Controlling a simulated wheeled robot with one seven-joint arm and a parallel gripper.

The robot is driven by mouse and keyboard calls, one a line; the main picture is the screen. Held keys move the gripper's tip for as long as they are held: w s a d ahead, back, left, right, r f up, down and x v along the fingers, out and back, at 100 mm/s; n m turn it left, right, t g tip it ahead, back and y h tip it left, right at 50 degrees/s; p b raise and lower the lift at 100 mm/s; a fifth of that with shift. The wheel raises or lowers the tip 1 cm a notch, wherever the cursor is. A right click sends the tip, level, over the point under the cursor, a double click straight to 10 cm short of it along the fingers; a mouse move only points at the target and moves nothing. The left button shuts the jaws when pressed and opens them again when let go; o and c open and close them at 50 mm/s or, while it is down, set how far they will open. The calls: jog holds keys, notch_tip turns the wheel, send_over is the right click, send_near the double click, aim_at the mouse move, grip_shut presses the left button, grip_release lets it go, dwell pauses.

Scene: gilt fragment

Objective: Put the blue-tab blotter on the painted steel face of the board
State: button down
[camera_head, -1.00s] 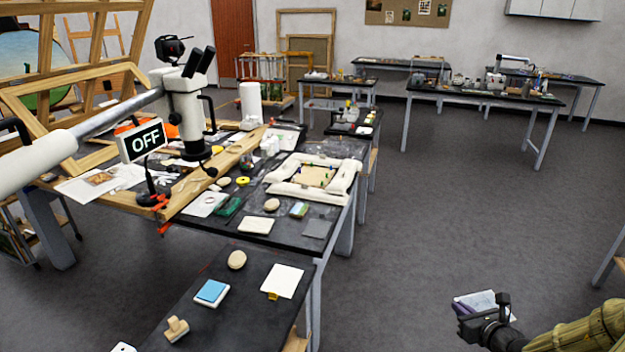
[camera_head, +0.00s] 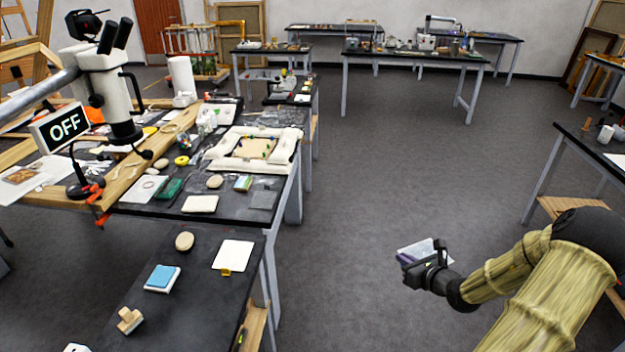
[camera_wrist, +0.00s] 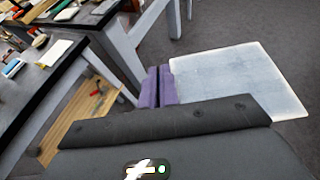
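My gripper (camera_head: 426,265) is at the lower right in the head view, above the grey floor and right of the black tables. In the wrist view its two purple fingers (camera_wrist: 157,87) are close together. A flat, pale blue-white square sheet (camera_wrist: 235,80), which looks like a blotter, sticks out to the right from the fingers. It also shows at the gripper in the head view (camera_head: 418,249). Its tab is hidden, so I cannot tell the tab's colour. Another white sheet with a yellow tab (camera_head: 233,254) lies on the near table. I cannot make out a board with a painted steel face.
The near black table (camera_head: 195,315) holds a blue-topped pad (camera_head: 162,277) and a wooden stamp (camera_head: 129,320). Another table (camera_head: 580,140) is at the right. Open floor (camera_head: 390,170) lies between.

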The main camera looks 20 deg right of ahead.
jog(key=s+a+f+n+g+y, duration=0.1)
jog(key=a+f+n+g+y, duration=0.1)
jog(key=a+f, duration=0.3)
jog(key=a+f+n+g+y, duration=0.1)
jog(key=a+f+n+y, duration=0.3)
jog(key=a, duration=0.9)
jog(key=s+a+f+n+g+y, duration=0.1)
jog(key=a+f+n+g+y, duration=0.1)
jog(key=a+f, duration=0.5)
jog(key=a+n+y, duration=0.1)
jog(key=a, duration=0.2)
jog(key=shift+s+f+n+g+y, duration=0.3)
jog(key=shift+s+f+n+y, duration=0.05)
jog(key=shift+f+n+y, duration=0.05)
